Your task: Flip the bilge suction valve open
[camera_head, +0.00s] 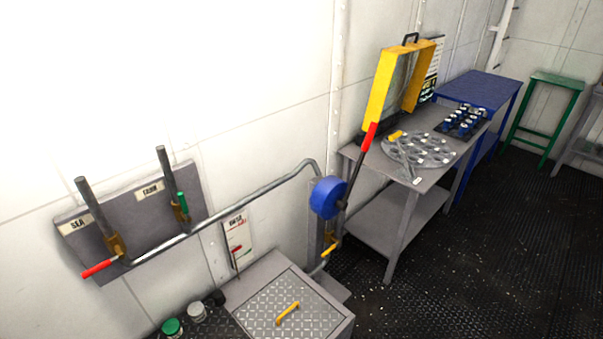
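A grey wall panel (141,222) on the left carries two upright pipes with brass valves. I cannot read the word bilge on either. A pipe (232,209) runs from the valves to a blue hand pump (328,197) with a red-tipped lever (368,137) tilted up. Neither gripper is in view.
A grey box with a tread-plate lid and yellow handle (288,313) stands below the pump. Jars (172,327) sit to its left. A grey workbench (399,199) holds a round plate and yellow frame; a blue table (481,89) and green stool (557,77) stand behind. Dark floor is clear at lower right.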

